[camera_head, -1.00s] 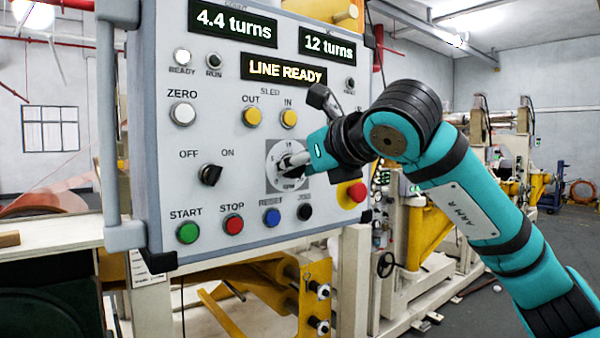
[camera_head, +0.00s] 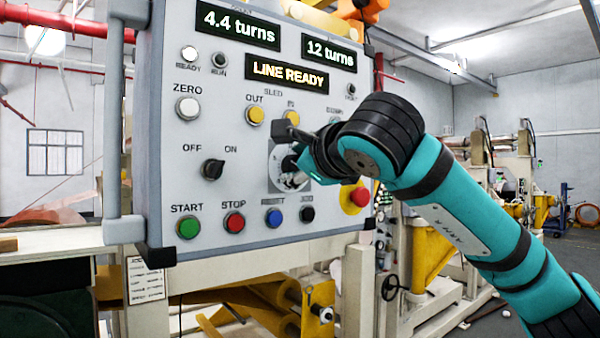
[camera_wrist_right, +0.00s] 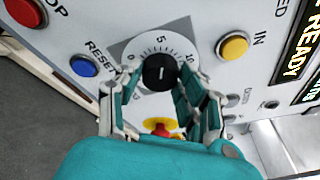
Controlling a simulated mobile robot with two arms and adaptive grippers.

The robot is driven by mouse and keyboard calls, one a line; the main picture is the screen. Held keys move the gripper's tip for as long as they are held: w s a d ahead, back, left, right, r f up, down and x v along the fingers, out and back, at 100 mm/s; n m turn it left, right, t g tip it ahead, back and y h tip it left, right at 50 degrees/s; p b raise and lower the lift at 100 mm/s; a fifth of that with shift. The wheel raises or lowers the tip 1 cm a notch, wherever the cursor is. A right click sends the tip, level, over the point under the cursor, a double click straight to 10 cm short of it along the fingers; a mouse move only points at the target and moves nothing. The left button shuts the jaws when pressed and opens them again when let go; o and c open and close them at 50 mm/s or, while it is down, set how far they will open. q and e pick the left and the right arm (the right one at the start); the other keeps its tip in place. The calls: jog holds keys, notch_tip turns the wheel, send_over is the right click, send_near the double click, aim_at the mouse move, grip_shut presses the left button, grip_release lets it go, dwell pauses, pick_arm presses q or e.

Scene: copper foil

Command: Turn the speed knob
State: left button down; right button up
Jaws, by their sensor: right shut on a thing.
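The speed knob (camera_wrist_right: 160,72) is a black round knob with a white pointer line on a white dial marked 0, 5 and 10, on the grey control panel. In the right wrist view its pointer is near the 5 side. My right gripper (camera_wrist_right: 160,85) has a finger on each side of the knob and is shut on it. In the head view my right gripper (camera_head: 294,178) is at the dial plate (camera_head: 275,168) and hides most of the dial. My left gripper is not in view.
Around the knob are the blue RESET button (camera_head: 273,217), the yellow IN button (camera_head: 291,118), the black OFF/ON switch (camera_head: 212,169) and the red emergency stop (camera_head: 357,196). Displays (camera_head: 237,25) read 4.4 turns, 12 turns and LINE READY.

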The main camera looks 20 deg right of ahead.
jog(key=shift+f+n, duration=0.1)
jog(key=shift+n, duration=0.3)
jog(key=o, duration=1.2)
jog(key=shift+c, duration=0.2)
jog(key=shift+s, duration=0.1)
jog(key=s+r, duration=0.1)
jog(key=s, duration=1)
jog(key=shift+s+d, duration=0.4)
jog(key=shift+r, duration=0.1)
